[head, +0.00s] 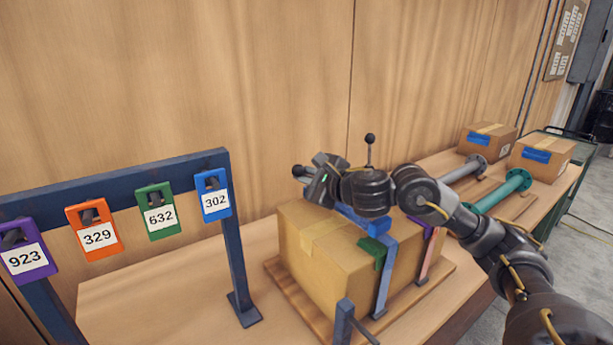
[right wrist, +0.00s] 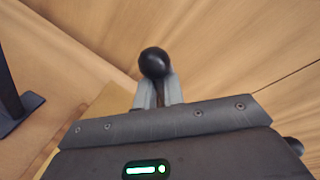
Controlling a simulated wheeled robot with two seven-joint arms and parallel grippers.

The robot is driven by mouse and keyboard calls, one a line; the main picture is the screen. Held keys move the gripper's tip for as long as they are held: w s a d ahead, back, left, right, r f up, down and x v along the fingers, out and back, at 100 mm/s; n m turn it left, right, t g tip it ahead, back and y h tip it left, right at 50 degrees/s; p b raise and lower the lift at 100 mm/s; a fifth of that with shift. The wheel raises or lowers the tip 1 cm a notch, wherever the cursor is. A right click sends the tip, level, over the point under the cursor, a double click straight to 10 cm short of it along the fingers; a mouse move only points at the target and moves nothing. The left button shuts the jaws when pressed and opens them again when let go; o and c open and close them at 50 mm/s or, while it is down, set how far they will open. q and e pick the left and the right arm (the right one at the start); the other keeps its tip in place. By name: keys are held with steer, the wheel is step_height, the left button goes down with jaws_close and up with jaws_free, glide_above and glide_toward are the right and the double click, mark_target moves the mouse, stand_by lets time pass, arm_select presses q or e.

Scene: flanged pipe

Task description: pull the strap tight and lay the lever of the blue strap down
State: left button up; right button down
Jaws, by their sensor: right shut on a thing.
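The blue strap (head: 384,280) runs down the near side of a cardboard box (head: 320,262). Its blue buckle (head: 362,219) on the box top is partly hidden under my right arm. My right gripper (head: 306,172) is above the box's far left part, shut on a black-knobbed lever (head: 298,170). In the right wrist view the black knob (right wrist: 155,62) sits at the fingertips. The join between this lever and the buckle is hidden. A second black knob (head: 370,138) stands upright on a thin stem behind my arm. My left gripper is not in view.
A dark blue rack (head: 238,260) with several numbered tags stands left. A green piece (head: 375,250) lies beside the blue strap. A pink strap (head: 430,252) with a purple part is to its right. Flanged pipes (head: 500,190) and two boxes (head: 488,138) lie farther right.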

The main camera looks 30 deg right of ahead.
steer(key=shift+r, duration=0.1)
steer(key=c, duration=1.6)
jaws_free()
steer(key=shift+a, duration=0.15)
steer(key=shift+s+d, duration=0.2)
steer(key=shift+s, duration=0.2)
steer(key=v, duration=1)
steer(key=shift+b, duration=0.3)
steer(key=shift+a+r, duration=0.1)
